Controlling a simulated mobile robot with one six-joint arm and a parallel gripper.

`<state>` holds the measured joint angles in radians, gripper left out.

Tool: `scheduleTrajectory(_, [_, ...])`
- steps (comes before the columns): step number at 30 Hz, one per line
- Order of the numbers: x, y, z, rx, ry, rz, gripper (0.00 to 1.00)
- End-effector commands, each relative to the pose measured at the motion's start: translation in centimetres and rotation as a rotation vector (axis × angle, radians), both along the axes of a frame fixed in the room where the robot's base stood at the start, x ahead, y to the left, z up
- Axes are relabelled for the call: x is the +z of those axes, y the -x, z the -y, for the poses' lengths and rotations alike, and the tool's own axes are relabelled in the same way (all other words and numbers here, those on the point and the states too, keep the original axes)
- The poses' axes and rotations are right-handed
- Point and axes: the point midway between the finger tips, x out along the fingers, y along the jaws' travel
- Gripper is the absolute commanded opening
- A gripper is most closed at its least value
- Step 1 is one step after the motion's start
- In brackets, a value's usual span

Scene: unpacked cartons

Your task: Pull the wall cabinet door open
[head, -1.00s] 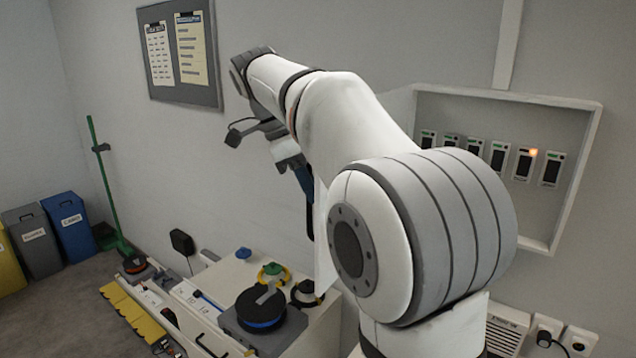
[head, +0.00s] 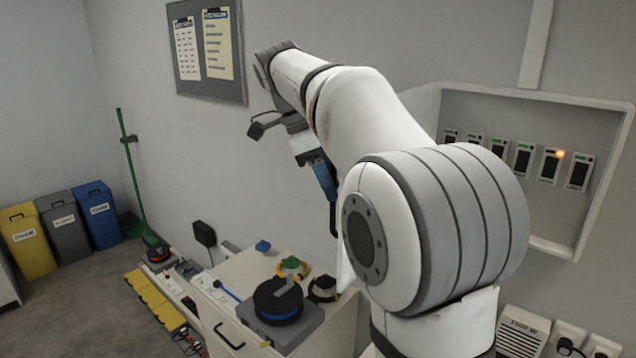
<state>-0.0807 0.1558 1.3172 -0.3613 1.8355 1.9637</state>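The wall cabinet (head: 592,228) is an open-fronted recess at the right, with a row of small dark modules showing inside. Its pale door (head: 420,103) stands swung out to the left of the opening. Most of the door is behind my arm; a pale lower strip (head: 346,272) shows beside the arm's big joint. My gripper (head: 328,187), with blue fingers, points down near the door's outer edge. A thin dark bar hangs just below the fingers, possibly the door handle. The fingertips are too small and partly hidden to tell whether they grip it.
A low white cabinet (head: 222,322) with a cable reel (head: 278,300) on top stands below my gripper. Several bins (head: 97,213) and a green broom (head: 133,175) are at the left. A notice board (head: 208,85) hangs above. Floor at lower left is clear.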

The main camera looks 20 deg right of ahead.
Motion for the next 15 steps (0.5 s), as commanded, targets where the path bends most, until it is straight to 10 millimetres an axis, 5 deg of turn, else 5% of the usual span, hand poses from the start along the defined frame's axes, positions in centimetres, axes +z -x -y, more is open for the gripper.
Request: scheduleTrajectory(15, [6.5, -0.9, -2.3, 0.001, 0.0, 0.0, 0.33])
